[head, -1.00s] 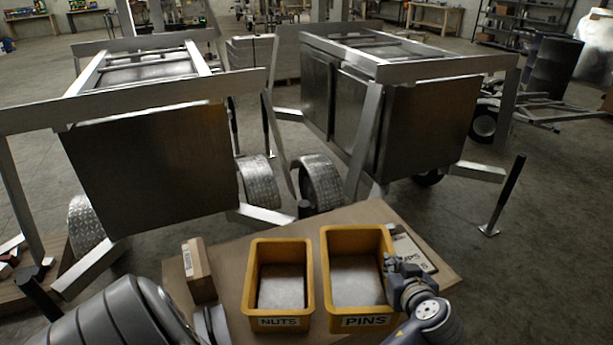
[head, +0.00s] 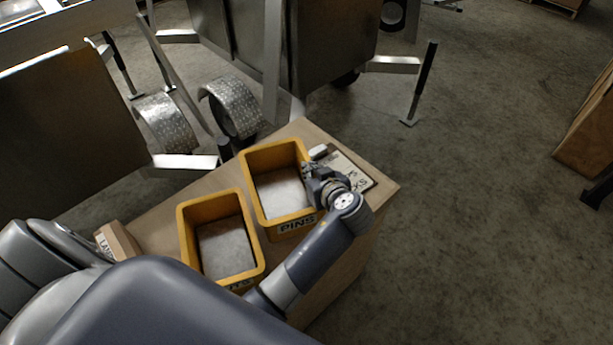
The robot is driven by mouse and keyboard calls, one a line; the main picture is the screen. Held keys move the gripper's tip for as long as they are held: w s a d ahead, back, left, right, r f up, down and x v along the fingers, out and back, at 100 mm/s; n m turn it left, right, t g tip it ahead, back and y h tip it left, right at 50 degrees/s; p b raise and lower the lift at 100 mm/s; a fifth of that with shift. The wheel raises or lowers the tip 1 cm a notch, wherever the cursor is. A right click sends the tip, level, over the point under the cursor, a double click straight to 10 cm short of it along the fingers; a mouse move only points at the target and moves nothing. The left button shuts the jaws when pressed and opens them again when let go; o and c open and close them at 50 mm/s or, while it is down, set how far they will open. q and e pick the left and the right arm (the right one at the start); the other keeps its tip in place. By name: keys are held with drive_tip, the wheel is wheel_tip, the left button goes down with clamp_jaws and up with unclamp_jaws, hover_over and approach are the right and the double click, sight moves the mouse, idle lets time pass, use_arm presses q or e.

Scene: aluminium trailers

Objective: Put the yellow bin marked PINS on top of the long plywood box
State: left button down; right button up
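The yellow bin marked PINS (head: 297,223) stands upright on a plywood surface (head: 315,132), open at the top with a pale inside. My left gripper (head: 309,176) is at the bin's right wall, at rim height. Its fingers are small and partly hidden by its own body, so I cannot tell whether they are closed on the rim. A plywood box (head: 588,135) is cut off by the right edge of the view; its full length does not show. My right gripper is not in view.
A second yellow bin (head: 190,241) stands left of the PINS bin. A small carton (head: 117,241) and a lettered card (head: 357,178) lie on the same surface. Metal trailers with wheels (head: 231,107) stand behind. Open concrete floor (head: 480,200) lies to the right.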

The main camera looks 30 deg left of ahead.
use_arm(q)
wheel_tip(320, 180, down, 3)
drive_tip(key=shift+f, duration=0.2)
drive_tip(key=shift+w+f, duration=0.1)
drive_tip(key=shift+f, duration=0.55)
drive_tip(key=c, duration=1.8)
unclamp_jaws()
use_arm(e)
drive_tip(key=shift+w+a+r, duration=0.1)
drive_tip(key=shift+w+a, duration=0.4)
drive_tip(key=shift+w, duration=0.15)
